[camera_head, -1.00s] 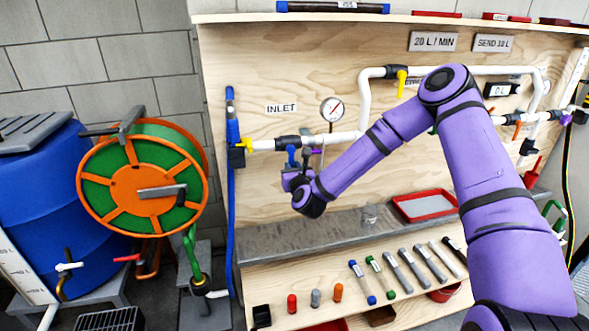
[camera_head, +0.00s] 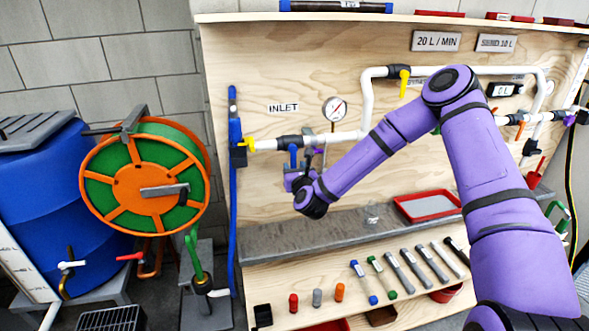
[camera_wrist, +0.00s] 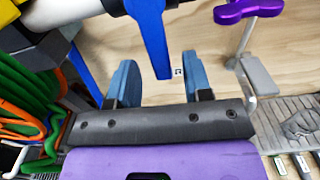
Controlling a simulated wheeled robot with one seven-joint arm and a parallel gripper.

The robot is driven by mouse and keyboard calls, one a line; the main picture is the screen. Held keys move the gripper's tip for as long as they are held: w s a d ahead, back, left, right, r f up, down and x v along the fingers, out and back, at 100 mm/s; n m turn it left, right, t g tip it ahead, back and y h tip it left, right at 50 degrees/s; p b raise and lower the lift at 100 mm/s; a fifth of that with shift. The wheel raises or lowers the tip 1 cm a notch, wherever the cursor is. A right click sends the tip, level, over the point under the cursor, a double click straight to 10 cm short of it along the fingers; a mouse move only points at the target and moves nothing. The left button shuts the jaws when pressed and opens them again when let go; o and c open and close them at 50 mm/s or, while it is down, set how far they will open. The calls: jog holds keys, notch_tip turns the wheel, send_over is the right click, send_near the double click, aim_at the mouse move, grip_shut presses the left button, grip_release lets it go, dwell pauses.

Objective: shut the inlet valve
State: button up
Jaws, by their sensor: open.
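The inlet valve has a black body (camera_head: 289,141) on the white pipe, below and right of the INLET sign (camera_head: 283,107). Its blue handle (camera_head: 293,154) points down, across the pipe. In the wrist view the blue handle (camera_wrist: 150,38) hangs from the top, with its lower end at the gap between my fingers. My gripper (camera_wrist: 158,75) is open, one blue-grey finger on each side of the handle's end. I cannot tell whether either finger touches it. In the head view my gripper (camera_head: 293,176) is just below the handle, partly hidden by my wrist.
A purple handle (camera_wrist: 248,10) on a thin stem is close on the right. A pressure gauge (camera_head: 335,109) stands above the pipe. A yellow fitting (camera_head: 250,145) and blue hose (camera_head: 233,190) are left. A grey ledge (camera_head: 275,238) runs below, with a red tray (camera_head: 455,212).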

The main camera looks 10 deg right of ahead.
jog(key=s, duration=1)
jog(key=shift+s, duration=0.15)
jog(key=s+d+r+n+g, duration=0.1)
jog(key=s+r+n+g, duration=0.25)
jog(key=r+n, duration=0.4)
jog(key=s+d+r+n+g+y, duration=0.1)
jog(key=s+d+r+n+g, duration=0.3)
jog(key=n, duration=0.7)
jog(key=s+a+r+n+g, duration=0.1)
jog(key=s+r+n+g, duration=0.1)
jog(key=s+r+n, duration=0.5)
jog(key=s+d+r+n+g, duration=0.1)
jog(key=s+d+r+n, duration=0.1)
jog(key=s, duration=0.5)
jog(key=s+d+r+n+g, duration=0.1)
jog(key=s+d+r+n, duration=0.1)
jog(key=s+r+n, duration=0.3)
jog(key=s+d+r+n+g+h, duration=0.1)
jog(key=s+d+r+n, duration=0.1)
jog(key=s, duration=0.8)
jog(key=shift+d+r+n, duration=0.15)
jog(key=shift+r+n, duration=0.7)
